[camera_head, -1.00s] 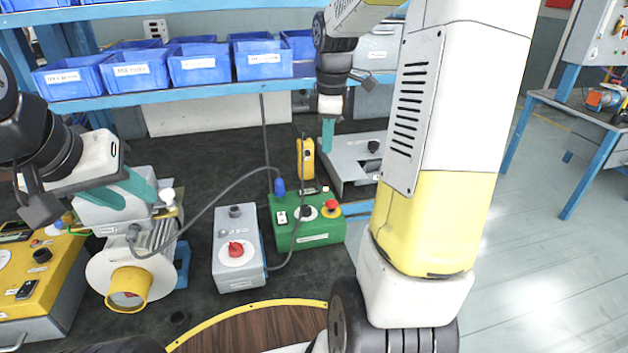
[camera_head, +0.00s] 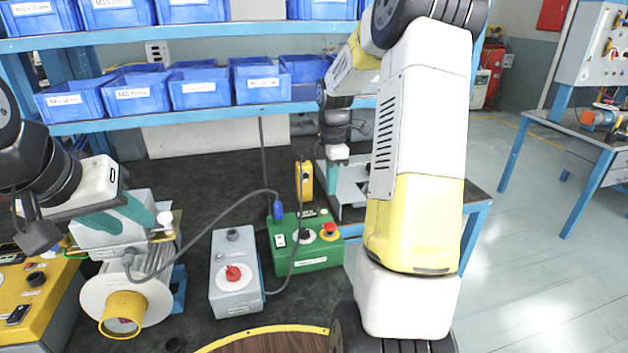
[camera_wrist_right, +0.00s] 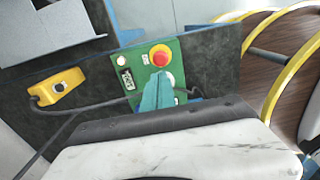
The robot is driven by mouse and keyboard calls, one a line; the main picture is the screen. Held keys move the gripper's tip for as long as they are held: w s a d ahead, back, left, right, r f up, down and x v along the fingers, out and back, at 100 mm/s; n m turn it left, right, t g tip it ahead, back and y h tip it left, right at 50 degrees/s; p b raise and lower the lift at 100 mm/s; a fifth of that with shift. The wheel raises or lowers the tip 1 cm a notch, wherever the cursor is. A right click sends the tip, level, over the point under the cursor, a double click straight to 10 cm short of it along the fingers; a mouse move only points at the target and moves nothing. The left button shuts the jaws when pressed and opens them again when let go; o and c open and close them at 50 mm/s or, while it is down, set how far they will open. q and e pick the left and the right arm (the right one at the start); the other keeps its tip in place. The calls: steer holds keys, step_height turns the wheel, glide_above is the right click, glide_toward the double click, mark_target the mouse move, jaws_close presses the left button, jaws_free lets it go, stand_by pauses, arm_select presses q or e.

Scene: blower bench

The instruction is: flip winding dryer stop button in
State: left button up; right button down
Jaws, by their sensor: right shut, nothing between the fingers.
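The green control box (camera_head: 310,253) stands on the dark bench, with a red stop button on a yellow base (camera_head: 329,229) at its right end. My right gripper (camera_head: 331,184) is shut and empty, pointing down above and behind the box. In the wrist view its teal fingers (camera_wrist_right: 158,95) overlap the box just below the red button; contact is not visible. My left gripper (camera_head: 140,222) is open above the white motor-like unit at left.
A grey box with a red knob (camera_head: 233,278) stands left of the green box, and a yellow pendant (camera_head: 305,178) behind it. A grey cable (camera_head: 215,215) arches across the bench. Blue bins (camera_head: 205,88) line the shelf behind. A metal tray (camera_head: 350,190) lies behind right.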

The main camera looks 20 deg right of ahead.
mark_target(330, 224)
step_height(330, 224, down, 11)
steer(key=shift+r, duration=0.1)
stand_by(0.4)
